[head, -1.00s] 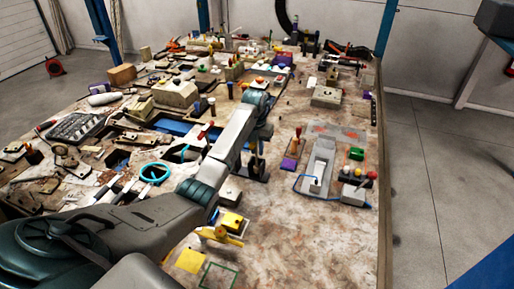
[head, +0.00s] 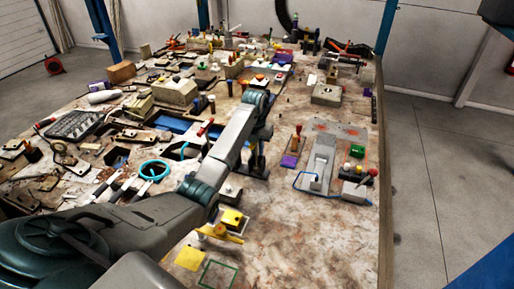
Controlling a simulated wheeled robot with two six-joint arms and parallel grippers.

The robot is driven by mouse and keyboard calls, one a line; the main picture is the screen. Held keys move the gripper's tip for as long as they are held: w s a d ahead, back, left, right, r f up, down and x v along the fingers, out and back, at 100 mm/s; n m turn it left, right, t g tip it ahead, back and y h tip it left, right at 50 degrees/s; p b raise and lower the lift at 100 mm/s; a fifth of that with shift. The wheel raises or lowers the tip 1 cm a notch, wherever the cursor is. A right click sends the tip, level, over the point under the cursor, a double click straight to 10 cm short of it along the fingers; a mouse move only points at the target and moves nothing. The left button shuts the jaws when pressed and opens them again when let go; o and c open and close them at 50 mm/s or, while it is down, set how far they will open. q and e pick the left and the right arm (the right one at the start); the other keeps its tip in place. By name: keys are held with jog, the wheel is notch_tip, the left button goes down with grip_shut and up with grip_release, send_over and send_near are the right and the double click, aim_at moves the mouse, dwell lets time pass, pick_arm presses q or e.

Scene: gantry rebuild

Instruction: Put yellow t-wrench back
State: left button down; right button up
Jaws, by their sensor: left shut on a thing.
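My left arm comes in from the lower left and bends down at its far end. My left gripper (head: 254,160) points down, low over a dark base on the table. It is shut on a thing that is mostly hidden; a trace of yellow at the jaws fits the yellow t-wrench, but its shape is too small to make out. A separate yellow bar-shaped piece (head: 221,234) sits nearer to me, beside a yellow-topped block (head: 232,217), apart from the gripper. My right gripper is not in view.
The table (head: 310,245) is crowded at left and back. A teal ring (head: 154,170) lies left. The near right tabletop is clear.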

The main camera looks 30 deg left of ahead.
pick_arm(q)
jog(key=c, duration=1.2)
grip_release()
jog(key=shift+c, duration=0.2)
notch_tip(320, 180, up, 5)
jog(key=shift+a+r+b, duration=0.1)
jog(key=shift+a+b, duration=0.05)
jog(key=shift+b, duration=1.1)
notch_tip(320, 180, up, 4)
jog(key=p, duration=0.4)
jog(key=shift+s+r+p, duration=0.1)
jog(key=shift+r+p, duration=0.75)
